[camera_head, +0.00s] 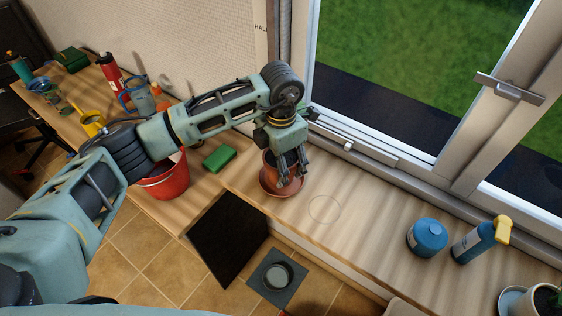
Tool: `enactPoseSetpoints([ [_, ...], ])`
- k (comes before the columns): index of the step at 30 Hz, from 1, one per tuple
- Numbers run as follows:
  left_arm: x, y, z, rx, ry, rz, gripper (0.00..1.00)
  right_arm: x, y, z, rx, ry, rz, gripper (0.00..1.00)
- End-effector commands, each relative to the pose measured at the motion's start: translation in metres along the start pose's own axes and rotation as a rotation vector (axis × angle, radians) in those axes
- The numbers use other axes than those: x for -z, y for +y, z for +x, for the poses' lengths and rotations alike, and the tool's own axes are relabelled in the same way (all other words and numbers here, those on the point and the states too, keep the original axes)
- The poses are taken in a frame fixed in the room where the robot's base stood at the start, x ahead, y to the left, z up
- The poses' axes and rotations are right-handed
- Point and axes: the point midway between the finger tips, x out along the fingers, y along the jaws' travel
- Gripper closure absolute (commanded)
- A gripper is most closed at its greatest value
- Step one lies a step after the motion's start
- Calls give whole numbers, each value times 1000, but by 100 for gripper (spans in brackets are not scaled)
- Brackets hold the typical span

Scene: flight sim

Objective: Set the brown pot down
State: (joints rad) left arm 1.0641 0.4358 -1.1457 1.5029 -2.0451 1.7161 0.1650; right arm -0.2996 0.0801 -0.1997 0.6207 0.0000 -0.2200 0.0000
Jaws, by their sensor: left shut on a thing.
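The brown pot (270,167) is at the middle of the wooden sill, partly hidden behind my left gripper. My left gripper (290,176) reaches down from above and is shut on the pot. To the right of the saucer, a thin ring mark (324,209) shows on the bare sill. My right gripper is not in view.
A blue canister (427,236), a blue spray bottle (474,242) and a white potted plant (540,300) stand on the right of the sill (365,236). A green block (219,158) and a red bucket (164,180) are to the left. The window frame (390,130) runs behind.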

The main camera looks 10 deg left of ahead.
Motion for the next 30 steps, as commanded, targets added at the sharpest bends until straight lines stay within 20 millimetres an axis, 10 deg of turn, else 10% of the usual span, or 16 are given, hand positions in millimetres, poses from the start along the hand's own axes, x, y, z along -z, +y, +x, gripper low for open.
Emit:
enactPoseSetpoints([
  [13, -1, 0, 13, -1, -4, 1, 90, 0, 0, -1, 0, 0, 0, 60],
  [14, 0, 0, 14, 0, -1, 1, 36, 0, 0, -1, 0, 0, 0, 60],
  [21, 0, 0, 12, 0, -1, 1, 15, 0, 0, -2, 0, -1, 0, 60],
  [30, 0, 0, 12, 0, -1, 1, 15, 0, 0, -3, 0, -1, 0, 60],
])
